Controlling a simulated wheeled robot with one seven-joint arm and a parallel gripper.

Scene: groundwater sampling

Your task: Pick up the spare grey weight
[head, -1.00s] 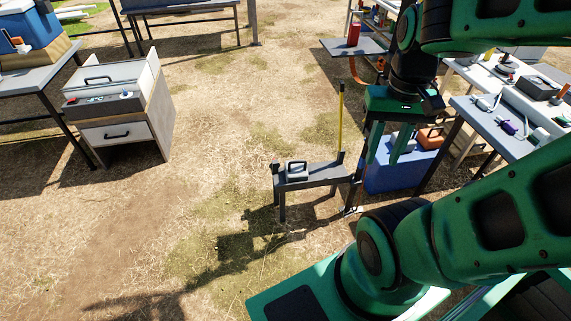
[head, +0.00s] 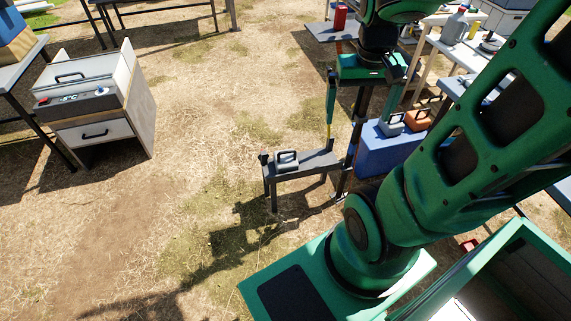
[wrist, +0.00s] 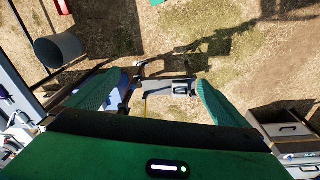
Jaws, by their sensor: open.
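A grey block with a dark carry handle (head: 286,160), which looks like a weight, sits on the small dark bench (head: 318,163) in the head view. The block also shows in the wrist view (wrist: 180,89), between my fingers in the picture. A second grey handled block (head: 391,126) stands on the blue box (head: 385,155), beside an orange one (head: 418,119). I cannot tell from the pictures which grey one is the spare. My gripper (head: 360,121) is open, with its green fingers pointing down, empty, and above the bench and box. It also shows in the wrist view (wrist: 162,80).
A yellow rod (head: 329,130) stands at the bench, partly behind my finger. Tables with tools (head: 465,40) are at the right. A grey shelf with a red can (head: 340,17) is behind my gripper. A cabinet (head: 95,105) stands at left; the ground between is clear.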

